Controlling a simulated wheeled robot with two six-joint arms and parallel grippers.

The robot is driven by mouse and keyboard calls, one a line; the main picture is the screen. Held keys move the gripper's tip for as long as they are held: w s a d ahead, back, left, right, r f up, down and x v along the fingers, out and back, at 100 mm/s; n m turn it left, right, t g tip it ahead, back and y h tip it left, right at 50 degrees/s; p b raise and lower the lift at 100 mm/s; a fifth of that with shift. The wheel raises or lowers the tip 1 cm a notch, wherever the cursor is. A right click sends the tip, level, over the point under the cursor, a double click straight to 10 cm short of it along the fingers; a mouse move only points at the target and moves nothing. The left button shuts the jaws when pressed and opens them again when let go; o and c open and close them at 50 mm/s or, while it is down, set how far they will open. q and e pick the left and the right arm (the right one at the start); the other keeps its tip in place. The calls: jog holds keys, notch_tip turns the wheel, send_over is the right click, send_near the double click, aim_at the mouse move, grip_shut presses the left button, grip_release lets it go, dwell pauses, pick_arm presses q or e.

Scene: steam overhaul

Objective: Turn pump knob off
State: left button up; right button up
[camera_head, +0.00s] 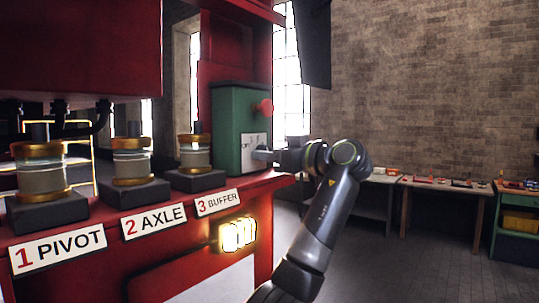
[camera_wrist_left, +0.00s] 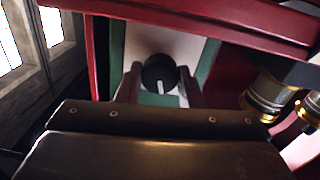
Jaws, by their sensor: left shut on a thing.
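The pump knob (camera_wrist_left: 158,70) is round and black with a white pointer line, which points toward the lower edge of the left wrist view. It sits on a white plate (camera_wrist_left: 190,48) on the green control box (camera_head: 228,110). My left gripper (camera_wrist_left: 160,82) is shut on the knob, with one finger on each side of it. In the head view my left gripper (camera_head: 262,155) reaches the box's white label plate (camera_head: 247,140) from the right, and the knob is largely hidden there. The plate's lettering is too small to read surely. My right gripper is not in view.
A red mushroom button (camera_head: 265,107) sticks out of the box above my gripper. Workbenches (camera_head: 440,186) stand along the brick wall. The floor between is clear.

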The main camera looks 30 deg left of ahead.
pick_arm(q)
jog(key=shift+f+n+b, duration=0.15)
jog(key=shift+n+b, duration=0.85)
jog(key=shift+b, duration=0.05)
jog(key=shift+n+b, duration=0.55)
jog(key=shift+n, duration=0.25)
jog(key=shift+n+b, duration=0.55)
jog(key=shift+n, duration=0.55)
jog(key=shift+n+b, duration=0.35)
jog(key=shift+n, duration=0.75)
jog(key=o, duration=1)
